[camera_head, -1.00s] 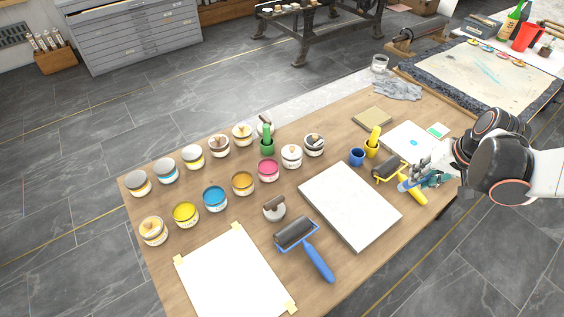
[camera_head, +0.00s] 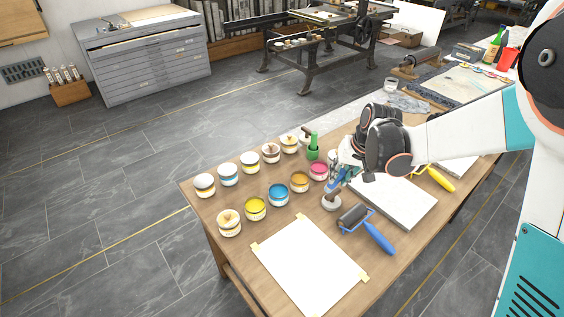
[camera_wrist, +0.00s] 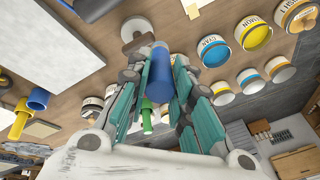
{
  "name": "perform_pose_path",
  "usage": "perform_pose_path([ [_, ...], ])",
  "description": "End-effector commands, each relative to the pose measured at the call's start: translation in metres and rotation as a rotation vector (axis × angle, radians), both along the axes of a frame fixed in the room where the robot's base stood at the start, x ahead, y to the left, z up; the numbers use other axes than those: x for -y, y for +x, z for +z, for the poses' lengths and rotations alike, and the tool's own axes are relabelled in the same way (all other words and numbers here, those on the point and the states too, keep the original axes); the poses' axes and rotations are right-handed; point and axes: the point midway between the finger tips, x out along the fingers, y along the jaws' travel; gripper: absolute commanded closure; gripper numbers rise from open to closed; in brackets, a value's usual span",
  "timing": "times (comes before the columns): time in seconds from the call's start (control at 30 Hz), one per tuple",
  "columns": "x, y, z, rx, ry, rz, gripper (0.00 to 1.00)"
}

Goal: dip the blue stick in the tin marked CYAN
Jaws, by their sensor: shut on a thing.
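My gripper (camera_head: 340,178) is shut on the blue stick (camera_wrist: 158,72), which shows between the teal fingers in the wrist view. In the head view it hangs above the table, right of the row of tins. The tin marked CYAN (camera_head: 278,196) is open with blue ink inside and stands in the front row, left of my gripper. It also shows in the wrist view (camera_wrist: 213,52), its label readable, to the right of the stick. The stick is apart from the tin. Its lower end is hard to make out in the head view.
A yellow tin (camera_head: 255,209) and an ochre tin (camera_head: 300,182) flank the cyan one, with a magenta tin (camera_head: 318,170) beyond. A round-based tool (camera_head: 331,202) stands under my gripper. A blue-handled roller (camera_head: 376,236), a white slab (camera_head: 405,206) and a taped sheet (camera_head: 306,264) lie nearer.

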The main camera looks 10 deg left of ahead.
Motion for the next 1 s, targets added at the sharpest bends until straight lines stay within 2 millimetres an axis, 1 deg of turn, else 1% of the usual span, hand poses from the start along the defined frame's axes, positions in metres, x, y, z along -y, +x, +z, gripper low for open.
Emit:
perform_pose_path([
  [0.03,-0.028,0.008,0.0,0.0,0.0,0.019,1.0],
  [0.1,-0.061,0.018,0.0,0.001,-0.001,0.033,1.0],
  [0.2,-0.103,0.025,-0.001,0.001,0.0,0.05,1.0],
  [0.3,-0.135,0.029,-0.002,0.002,0.001,0.06,1.0],
  [0.4,-0.156,0.031,-0.003,0.003,0.002,0.068,1.0],
  [0.5,-0.166,0.031,-0.004,0.003,0.002,0.07,1.0],
  [0.67,-0.169,0.031,-0.008,0.003,0.003,0.07,1.0],
  [0.87,-0.168,0.031,-0.022,0.003,0.003,0.07,1.0],
  [1.0,-0.168,0.031,-0.036,0.003,0.003,0.07,1.0],
])
